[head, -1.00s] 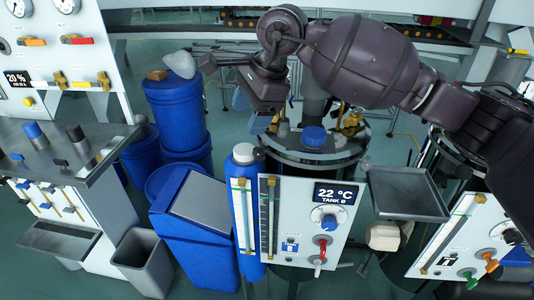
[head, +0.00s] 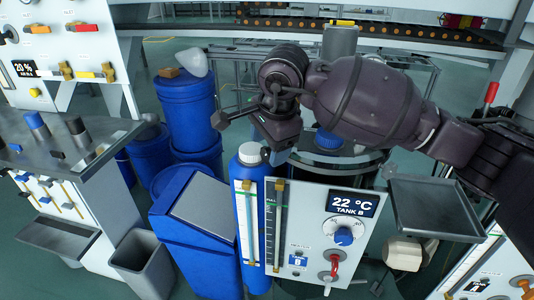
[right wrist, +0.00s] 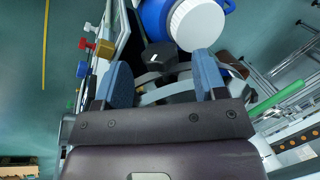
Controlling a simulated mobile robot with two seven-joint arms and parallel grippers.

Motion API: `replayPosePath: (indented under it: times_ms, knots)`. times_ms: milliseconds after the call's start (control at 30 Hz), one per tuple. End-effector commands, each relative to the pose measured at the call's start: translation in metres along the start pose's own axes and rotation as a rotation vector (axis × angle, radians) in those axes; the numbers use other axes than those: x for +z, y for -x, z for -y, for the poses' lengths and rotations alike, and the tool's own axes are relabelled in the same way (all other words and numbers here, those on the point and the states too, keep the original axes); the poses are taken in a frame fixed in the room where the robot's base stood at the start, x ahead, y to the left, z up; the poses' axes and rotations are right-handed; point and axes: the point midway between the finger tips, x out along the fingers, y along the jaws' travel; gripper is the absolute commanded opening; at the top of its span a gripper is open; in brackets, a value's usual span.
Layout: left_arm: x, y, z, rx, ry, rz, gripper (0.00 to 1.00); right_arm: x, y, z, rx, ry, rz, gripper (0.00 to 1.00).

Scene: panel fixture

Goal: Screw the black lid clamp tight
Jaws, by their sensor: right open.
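My right gripper (head: 276,157) points down over the near left edge of the tank behind the TANK B panel (head: 318,234). In the right wrist view its two blue fingers (right wrist: 160,63) are spread apart. A black knob (right wrist: 159,56) with a small white mark, apparently the lid clamp, shows between and slightly beyond the fingertips. I cannot tell whether the fingers touch it. A grey curved rim passes below it. In the head view the clamp is hidden by my gripper. The lid's blue knob (head: 328,140) shows beside my arm. My left gripper is not in view.
A blue bottle (head: 253,200) with a white cap (right wrist: 197,24) stands close to the gripper. A grey tray (head: 432,207) sits right of the panel. Blue drums (head: 187,108) and a blue bin (head: 196,230) stand to the left, near a workbench (head: 65,150).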

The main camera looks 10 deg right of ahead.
Motion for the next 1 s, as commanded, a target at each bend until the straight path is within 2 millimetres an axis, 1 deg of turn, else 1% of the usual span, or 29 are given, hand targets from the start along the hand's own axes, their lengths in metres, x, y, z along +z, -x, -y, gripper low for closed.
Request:
replayPosePath:
  times_ms: [33,200,567,600,867,900,1000]
  knots:
    - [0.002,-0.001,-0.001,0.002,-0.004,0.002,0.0,0.0,-0.011,-0.001,0.005,-0.001,0.003,0.65]
    - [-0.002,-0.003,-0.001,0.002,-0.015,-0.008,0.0,0.0,-0.021,0.0,0.002,-0.001,0.001,0.65]
    - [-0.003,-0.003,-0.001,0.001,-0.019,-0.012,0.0,0.0,-0.021,0.001,-0.002,-0.001,-0.001,0.65]
    - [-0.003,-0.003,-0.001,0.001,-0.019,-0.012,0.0,0.0,-0.021,0.001,-0.002,-0.001,-0.001,0.59]
    - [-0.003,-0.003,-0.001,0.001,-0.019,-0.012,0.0,0.0,-0.022,0.0,-0.002,0.0,0.0,0.19]
    - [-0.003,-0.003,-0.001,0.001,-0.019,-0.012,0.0,0.0,-0.022,0.0,-0.001,0.0,0.0,0.16]
    - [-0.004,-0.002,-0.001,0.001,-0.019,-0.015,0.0,0.0,-0.021,0.0,-0.01,-0.001,-0.001,0.16]
